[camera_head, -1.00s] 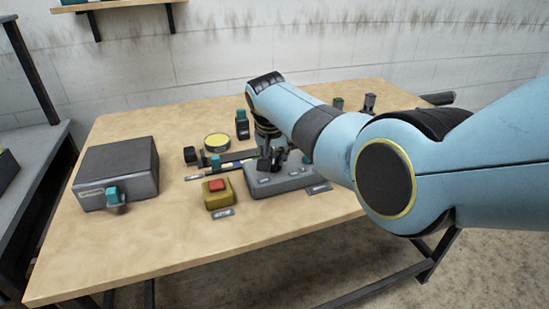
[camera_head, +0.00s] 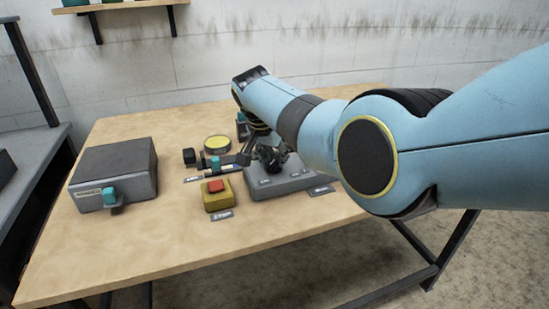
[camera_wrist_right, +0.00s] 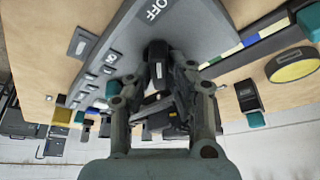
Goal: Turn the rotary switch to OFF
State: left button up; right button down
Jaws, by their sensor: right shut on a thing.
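The rotary switch is a dark knob (camera_wrist_right: 157,52) on a sloped grey panel (camera_wrist_right: 192,28); the panel also shows in the head view (camera_head: 300,180). An OFF label (camera_wrist_right: 153,9) is on the panel near the knob in the right wrist view. My right gripper (camera_wrist_right: 160,75) is shut on the knob, with a finger on each side of it. In the head view the gripper (camera_head: 270,157) is over the panel, tilted, and it hides the knob. The knob's exact angle cannot be told. My left gripper is not in view.
A yellow box with a red button (camera_head: 217,187) stands just left of the panel. A slider track with a teal handle (camera_head: 215,163) and a yellow round button (camera_head: 216,144) are behind. A dark box with a teal handle (camera_head: 112,172) stands at the left. The table's front is clear.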

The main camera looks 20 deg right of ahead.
jog(key=c, duration=1.2)
grip_release()
jog(key=shift+c, duration=0.2)
jog(key=v, duration=0.7)
jog(key=shift+r, duration=0.25)
